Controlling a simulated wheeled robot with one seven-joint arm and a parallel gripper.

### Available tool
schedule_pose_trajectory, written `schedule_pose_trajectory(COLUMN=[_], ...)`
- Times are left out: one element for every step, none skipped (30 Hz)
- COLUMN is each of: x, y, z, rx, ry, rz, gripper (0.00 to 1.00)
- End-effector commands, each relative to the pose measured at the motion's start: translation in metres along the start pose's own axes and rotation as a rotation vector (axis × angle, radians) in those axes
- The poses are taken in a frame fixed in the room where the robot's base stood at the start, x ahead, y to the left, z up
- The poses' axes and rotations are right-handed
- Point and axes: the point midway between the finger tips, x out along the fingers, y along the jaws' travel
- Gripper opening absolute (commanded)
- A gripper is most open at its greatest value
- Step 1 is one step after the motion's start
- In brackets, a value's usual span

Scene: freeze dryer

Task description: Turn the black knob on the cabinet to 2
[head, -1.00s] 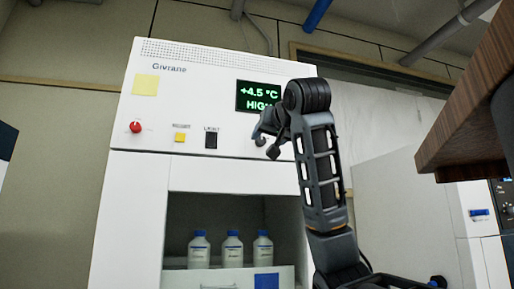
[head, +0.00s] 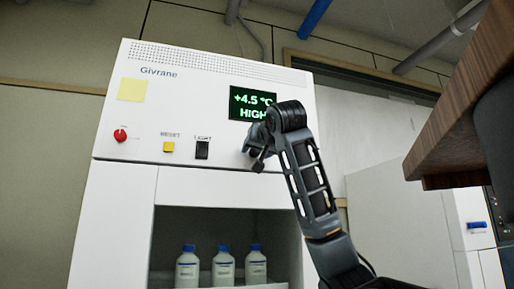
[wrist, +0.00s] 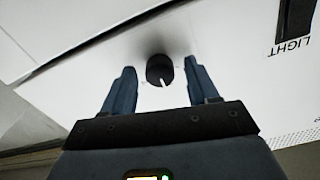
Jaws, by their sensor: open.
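The black knob (wrist: 160,70) is round with a white pointer line. In the wrist view it lies between the two blue-grey fingers of my gripper (wrist: 159,68), with a gap on each side, and the pointer aims toward the palm, slightly right. The dial's numbers cannot be read. In the head view my gripper (head: 257,158) is at the front panel of the white cabinet (head: 128,170), below the green display (head: 252,104). There the gripper and arm cover the knob. My gripper is open and holds nothing.
A black LIGHT switch (head: 202,150), a yellow RESET button (head: 169,147) and a red knob (head: 120,135) lie left of my gripper on the panel. White bottles (head: 224,270) stand in the opening below. A wooden shelf edge (head: 450,150) juts in at right.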

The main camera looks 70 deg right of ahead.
Motion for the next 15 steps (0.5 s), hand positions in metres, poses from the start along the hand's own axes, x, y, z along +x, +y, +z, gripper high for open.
schedule_pose_trajectory(x=[0.0005, 0.0005, 0.0005, 0.0004, 0.0003, 0.0003, 0.0003, 0.0002, 0.0002, 0.0002, 0.0001, 0.0001, 0.0001, 0.0001, 0.0], y=[0.0, 0.0, 0.0, 0.0, -0.0001, -0.0001, -0.0001, -0.0001, -0.0001, -0.0001, -0.0001, -0.0001, -0.0001, -0.0001, -0.0001], z=[0.0002, 0.0002, 0.0003, 0.0003, 0.0003, 0.0003, 0.0003, 0.0003, 0.0003, 0.0003, 0.0003, 0.0002, 0.0002, 0.0002, 0.0002], rx=[0.0, 0.0, 0.0, 0.0, 0.0, 0.0, 0.0, 0.0, 0.0, 0.0, 0.0, 0.0, 0.0, 0.0, 0.0], ry=[0.0, 0.0, 0.0, 0.0, 0.0, 0.0, 0.0, 0.0, 0.0, 0.0, 0.0, 0.0, 0.0, 0.0, 0.0], rz=[0.0, 0.0, 0.0, 0.0, 0.0, 0.0, 0.0, 0.0, -0.001, 0.0, -0.001, -0.001, -0.001, -0.001, -0.001], gripper=[0.59, 0.59, 0.59, 0.59, 0.59, 0.59, 0.56, 0.53, 0.49, 0.47, 0.44, 0.4, 0.37, 0.34, 0.3])
